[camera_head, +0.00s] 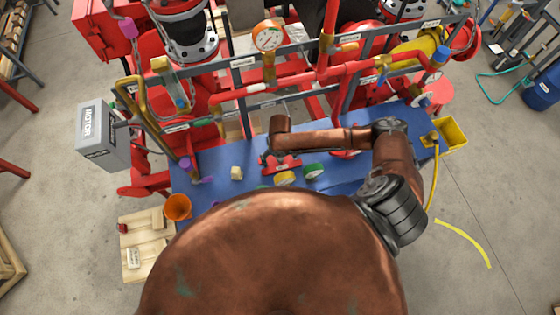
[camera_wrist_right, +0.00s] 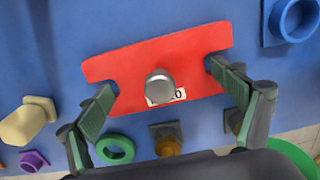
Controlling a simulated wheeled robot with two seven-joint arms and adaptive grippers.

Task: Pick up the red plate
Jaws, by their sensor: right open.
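The red plate (camera_wrist_right: 127,68) lies on the blue surface in the right wrist view. It has a round silver knob (camera_wrist_right: 160,84) in its middle and a white label partly hidden by the knob. My right gripper (camera_wrist_right: 161,79) is open, with one finger at each short end of the plate. I cannot tell whether the fingers touch it. In the head view the red plate (camera_head: 286,165) shows beside my right gripper (camera_head: 268,157), partly hidden by my arm. My left gripper is not in view.
The blue bench (camera_head: 215,160) also holds a cream block (camera_head: 236,173), a green round part (camera_head: 313,171) and a yellow round part (camera_head: 285,178). An orange cup (camera_head: 177,207) stands at left. Red pipes and a rail (camera_head: 290,80) run behind. A yellow bin (camera_head: 451,134) is at right.

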